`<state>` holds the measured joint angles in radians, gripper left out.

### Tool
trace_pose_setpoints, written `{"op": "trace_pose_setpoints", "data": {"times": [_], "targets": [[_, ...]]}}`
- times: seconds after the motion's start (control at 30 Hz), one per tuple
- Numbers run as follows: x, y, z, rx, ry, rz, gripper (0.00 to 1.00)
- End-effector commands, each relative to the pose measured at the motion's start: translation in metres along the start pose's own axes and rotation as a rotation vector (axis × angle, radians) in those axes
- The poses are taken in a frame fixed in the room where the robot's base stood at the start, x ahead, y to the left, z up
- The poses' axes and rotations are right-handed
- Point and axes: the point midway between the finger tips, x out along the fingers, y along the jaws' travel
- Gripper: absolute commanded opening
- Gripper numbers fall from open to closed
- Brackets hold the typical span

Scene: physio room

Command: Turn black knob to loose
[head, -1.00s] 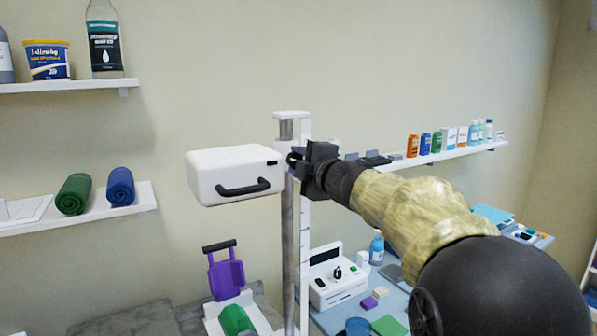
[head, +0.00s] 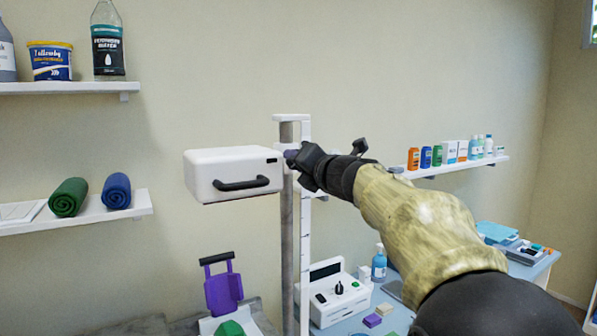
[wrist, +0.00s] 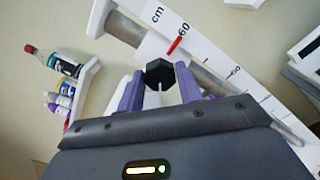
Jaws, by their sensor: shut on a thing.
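The black knob (wrist: 160,72) shows in the wrist view between the two purple fingers of my gripper (wrist: 159,76), which is shut on it. The knob sits beside the grey metal post (wrist: 205,70) and the white cm scale (wrist: 240,75), close to the red mark at 60. In the head view my gripper (head: 296,158) is at the right side of the white box (head: 233,165) with a black handle, against the post. The knob is hidden by the gripper in the head view.
A wall shelf with bottles (head: 455,166) stands behind my arm at right. Below are a white device with a dial (head: 338,297) and a purple-backed seat (head: 223,290). Shelves at left hold rolled towels (head: 68,197) and containers.

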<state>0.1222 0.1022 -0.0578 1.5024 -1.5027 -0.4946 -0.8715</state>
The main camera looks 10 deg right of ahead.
Motion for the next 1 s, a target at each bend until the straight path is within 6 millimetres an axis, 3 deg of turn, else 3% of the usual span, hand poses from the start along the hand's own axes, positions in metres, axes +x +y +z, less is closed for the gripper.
{"op": "trace_pose_setpoints", "data": {"times": [0.5, 1.0], "targets": [[0.0003, -0.0011, -0.0017, -0.421, 0.001, 0.002, 0.13], [0.0004, 0.0004, -0.0006, -0.523, 0.002, 0.002, 0.13]]}}
